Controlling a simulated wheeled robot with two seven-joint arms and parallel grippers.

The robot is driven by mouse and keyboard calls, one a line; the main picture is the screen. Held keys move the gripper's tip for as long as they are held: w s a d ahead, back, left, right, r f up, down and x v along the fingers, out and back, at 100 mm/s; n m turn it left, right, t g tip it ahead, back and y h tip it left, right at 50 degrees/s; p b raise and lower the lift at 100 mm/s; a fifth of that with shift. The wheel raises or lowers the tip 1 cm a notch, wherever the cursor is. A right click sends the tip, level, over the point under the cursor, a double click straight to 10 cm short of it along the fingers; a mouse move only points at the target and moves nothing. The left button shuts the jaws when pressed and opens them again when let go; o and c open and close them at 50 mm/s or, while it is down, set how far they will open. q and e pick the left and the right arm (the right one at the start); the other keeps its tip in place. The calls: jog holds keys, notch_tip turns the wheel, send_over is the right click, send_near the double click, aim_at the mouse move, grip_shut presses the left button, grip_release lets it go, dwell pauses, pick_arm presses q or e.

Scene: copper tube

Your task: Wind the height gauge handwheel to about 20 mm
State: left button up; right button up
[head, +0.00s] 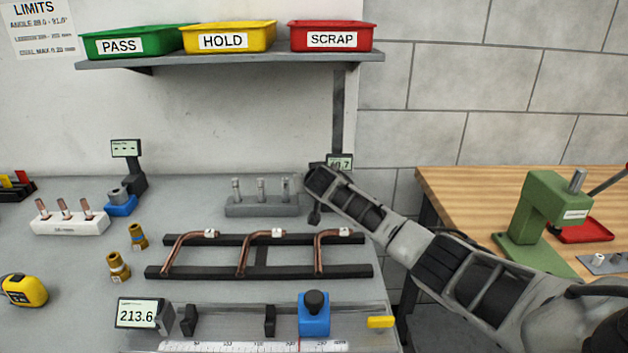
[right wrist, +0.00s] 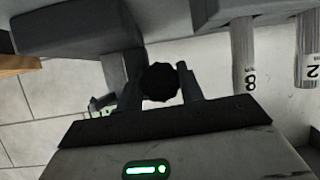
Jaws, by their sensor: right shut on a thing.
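The height gauge has a tall dark column (head: 338,112) at the back right of the grey bench. Its small display (head: 341,163) is partly covered by my right arm; it ends in 0.7, and the leading digit is unclear. My right gripper (head: 313,172) is at the gauge, left of the display. In the right wrist view the black round handwheel (right wrist: 160,82) sits between the two fingers of the right gripper (right wrist: 160,85), which is shut on it. The handwheel is hidden in the head view. My left gripper is not in view.
A grey block with several upright pins (head: 262,205) stands just left of the gripper. Bent copper tubes lie on a dark rack (head: 258,272) in front. A shelf (head: 230,60) with green, yellow and red bins hangs above. A wooden table (head: 470,185) stands right.

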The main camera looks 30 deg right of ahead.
jog(key=o, duration=1)
jog(key=shift+c, duration=0.2)
jog(key=v, duration=1.6)
